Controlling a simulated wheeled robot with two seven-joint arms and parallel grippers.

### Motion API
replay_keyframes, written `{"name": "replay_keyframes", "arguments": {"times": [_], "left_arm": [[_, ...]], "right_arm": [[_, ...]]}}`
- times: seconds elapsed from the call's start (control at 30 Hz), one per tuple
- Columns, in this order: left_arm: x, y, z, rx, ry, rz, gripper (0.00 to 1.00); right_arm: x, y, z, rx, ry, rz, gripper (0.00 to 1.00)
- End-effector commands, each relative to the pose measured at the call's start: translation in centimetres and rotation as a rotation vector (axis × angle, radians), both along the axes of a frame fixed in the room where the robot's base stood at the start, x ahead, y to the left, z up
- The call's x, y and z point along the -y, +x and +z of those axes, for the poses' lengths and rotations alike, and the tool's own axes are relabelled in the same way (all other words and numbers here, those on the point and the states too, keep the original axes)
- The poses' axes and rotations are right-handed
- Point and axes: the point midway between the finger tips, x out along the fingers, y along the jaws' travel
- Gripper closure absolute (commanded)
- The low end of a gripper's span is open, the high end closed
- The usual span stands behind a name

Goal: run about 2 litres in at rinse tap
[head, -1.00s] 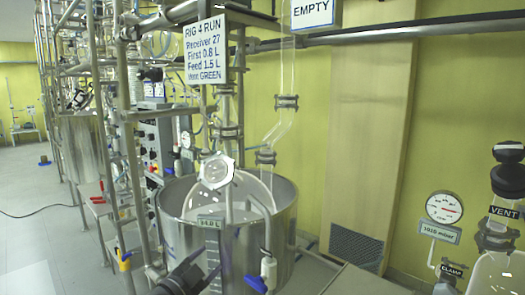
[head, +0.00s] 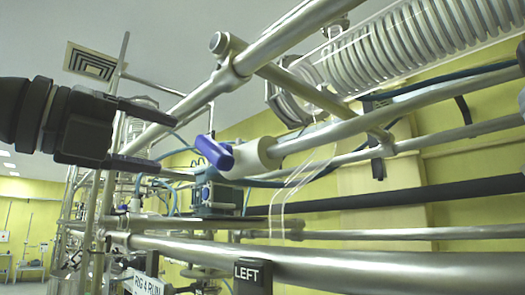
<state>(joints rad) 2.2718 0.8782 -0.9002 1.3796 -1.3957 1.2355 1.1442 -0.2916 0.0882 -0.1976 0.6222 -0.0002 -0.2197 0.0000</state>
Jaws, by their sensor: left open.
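My left gripper (head: 185,145) comes in from the left, black, with its two fingers apart and nothing between them. Just to the right of its fingertips is a tap with a blue handle (head: 214,152) and a white body (head: 265,154) on the end of a steel pipe. The handle looks close to the fingers but not gripped; the exact gap in depth is hard to judge. No label reading rinse shows on this tap. My right gripper is not in view.
A coiled condenser (head: 420,45) is at upper right. A partly cut-off RIG 4 RUN sign (head: 145,284) is at the bottom.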

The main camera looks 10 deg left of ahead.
Motion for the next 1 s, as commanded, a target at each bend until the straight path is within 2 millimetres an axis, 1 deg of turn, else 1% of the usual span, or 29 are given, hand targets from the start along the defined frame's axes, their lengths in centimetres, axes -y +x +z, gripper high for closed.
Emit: {"name": "replay_keyframes", "arguments": {"times": [0.07,0.13,0.23,0.33,0.4,0.5,0.6,0.83,0.87,0.9,0.97,1.0], "left_arm": [[-0.1,-0.1,0.4,0.007,0.003,0.013,0.32],[0.5,0.6,0.5,0.007,0.004,0.014,0.32],[2.0,2.5,0.6,0.005,0.004,0.012,0.32],[3.6,4.5,0.6,0.004,0.005,0.010,0.32],[4.5,5.6,0.6,0.005,0.004,0.009,0.32],[5.3,6.8,0.5,0.005,0.003,0.010,0.32],[5.8,7.4,0.3,0.006,0.001,0.009,0.32],[5.9,7.5,0.2,0.008,0.001,0.009,0.32],[5.9,7.5,0.2,0.008,0.001,0.009,0.37],[5.9,7.5,0.2,0.008,0.001,0.009,0.45],[5.9,7.5,0.2,0.008,0.001,0.009,0.58],[5.9,7.5,0.2,0.008,0.001,0.009,0.66]], "right_arm": [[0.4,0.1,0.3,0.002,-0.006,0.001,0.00],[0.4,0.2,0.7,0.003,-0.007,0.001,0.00],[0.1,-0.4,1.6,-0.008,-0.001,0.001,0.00],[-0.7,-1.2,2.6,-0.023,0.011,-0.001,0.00],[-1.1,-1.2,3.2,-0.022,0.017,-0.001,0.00],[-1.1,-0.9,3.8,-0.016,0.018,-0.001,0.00],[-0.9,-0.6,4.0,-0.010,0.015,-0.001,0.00],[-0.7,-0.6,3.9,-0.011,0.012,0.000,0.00],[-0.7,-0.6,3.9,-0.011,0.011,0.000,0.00],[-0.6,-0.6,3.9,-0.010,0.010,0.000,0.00],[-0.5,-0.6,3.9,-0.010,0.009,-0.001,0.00],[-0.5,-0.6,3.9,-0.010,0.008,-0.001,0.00]]}}
